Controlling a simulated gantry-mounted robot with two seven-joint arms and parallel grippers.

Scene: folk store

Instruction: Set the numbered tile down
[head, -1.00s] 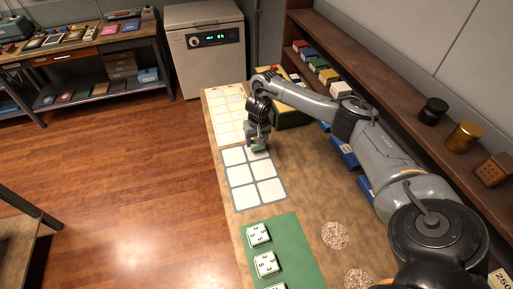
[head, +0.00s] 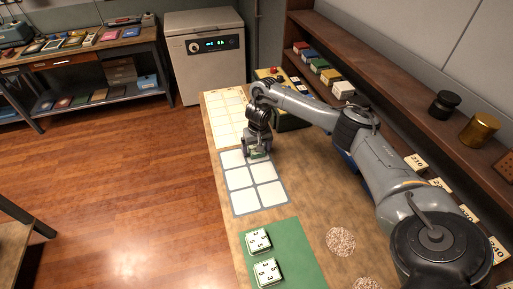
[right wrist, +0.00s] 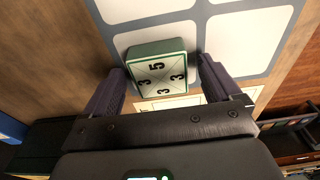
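In the head view the tile (head: 258,154) is at the far right cell of that mat (head: 262,213), mostly under the gripper. My right gripper (head: 258,150) points down there. In the right wrist view its fingers (right wrist: 161,68) stand apart with a narrow gap on each side of the tile. My left gripper is not in view.
Two similar tiles (head: 259,240) (head: 268,272) lie on a green mat (head: 301,258) nearer me. A cream gridded board (head: 225,115) lies beyond the grid mat. Round speckled discs (head: 341,241) lie at right. A wooden shelf (head: 400,110) runs along the wall.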

